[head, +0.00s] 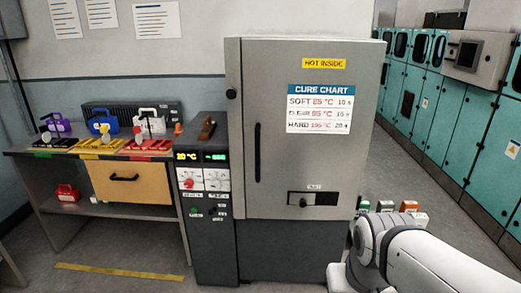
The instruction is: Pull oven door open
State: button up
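The oven is a grey upright cabinet whose door (275,90) faces me and looks closed in the head view. Its long vertical black handle (257,152) is on the left side of the door. A yellow label "HOT INSIDE" and a white "CURE CHART" (319,109) are on the door. A small dark vent or latch panel is low on the door. My white arm reaches in from the bottom right, in front of the oven's lower right corner. My gripper cannot be seen, and nothing of mine touches the handle.
A control panel (203,181) with displays and knobs stands left of the oven. A bench (125,155) with coloured modules and a wooden drawer is further left. Small coloured items are partly hidden behind my arm. Teal cabinets (465,125) line the right. Floor at front left is clear.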

aim_at(310, 105)
jog(key=z, duration=0.05)
jog(key=i, duration=1)
jog(key=u, duration=0.1)
